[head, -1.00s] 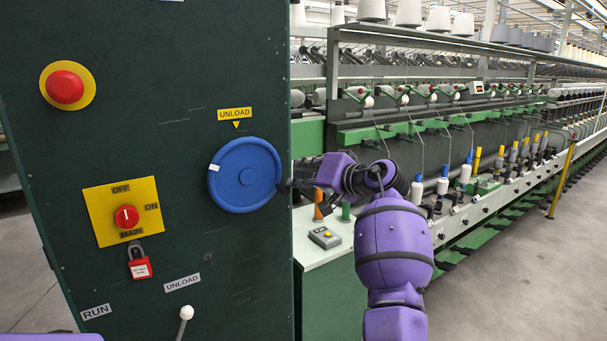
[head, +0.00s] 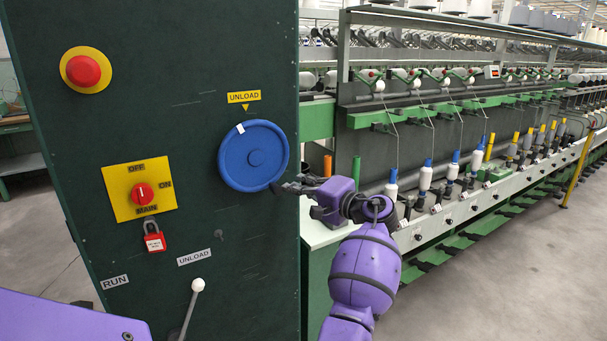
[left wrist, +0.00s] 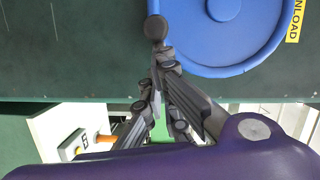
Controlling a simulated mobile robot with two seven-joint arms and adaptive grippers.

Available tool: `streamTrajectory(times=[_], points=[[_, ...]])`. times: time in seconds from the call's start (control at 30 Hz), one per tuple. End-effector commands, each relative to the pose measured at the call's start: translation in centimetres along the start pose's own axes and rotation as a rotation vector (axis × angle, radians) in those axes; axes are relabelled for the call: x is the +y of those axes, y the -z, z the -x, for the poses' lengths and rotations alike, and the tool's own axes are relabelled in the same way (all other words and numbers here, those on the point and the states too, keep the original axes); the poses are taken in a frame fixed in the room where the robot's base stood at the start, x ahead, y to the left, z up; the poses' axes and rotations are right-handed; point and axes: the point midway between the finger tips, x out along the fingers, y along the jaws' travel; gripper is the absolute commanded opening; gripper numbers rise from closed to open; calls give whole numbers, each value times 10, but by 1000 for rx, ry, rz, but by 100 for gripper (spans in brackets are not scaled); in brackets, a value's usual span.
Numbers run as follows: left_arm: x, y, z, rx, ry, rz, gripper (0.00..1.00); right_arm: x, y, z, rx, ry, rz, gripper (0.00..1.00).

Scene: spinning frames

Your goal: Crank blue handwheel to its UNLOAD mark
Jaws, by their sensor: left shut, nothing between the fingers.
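The blue handwheel (head: 253,157) is on the dark green panel. Its white mark (head: 240,128) is near the top, a little left of the yellow UNLOAD label's pointer (head: 245,107). My left gripper (head: 282,187) is at the wheel's lower right edge. In the left wrist view its fingers (left wrist: 160,62) are shut with nothing between them, beside the blue rim (left wrist: 215,68). A dark round knob (left wrist: 155,27) stands at the rim just past the fingertips; I cannot tell whether they touch it. My right gripper is not in view.
Left on the panel are a red button (head: 83,71), a red MAIN switch (head: 142,194) and a red padlock (head: 154,238). A white-knobbed lever (head: 197,286) stands below. A spinning frame (head: 450,170) runs along the right, behind my arm.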

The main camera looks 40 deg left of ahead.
Motion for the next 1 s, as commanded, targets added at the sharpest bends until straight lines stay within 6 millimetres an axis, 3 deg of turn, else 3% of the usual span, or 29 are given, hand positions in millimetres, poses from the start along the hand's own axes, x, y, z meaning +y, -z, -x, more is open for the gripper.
streamTrajectory(times=[0.4,1.0], points=[[13,-27,-8,-4,76,-258,0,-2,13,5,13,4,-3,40],[18,-35,-10,-3,96,-333,0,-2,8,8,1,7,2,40]])
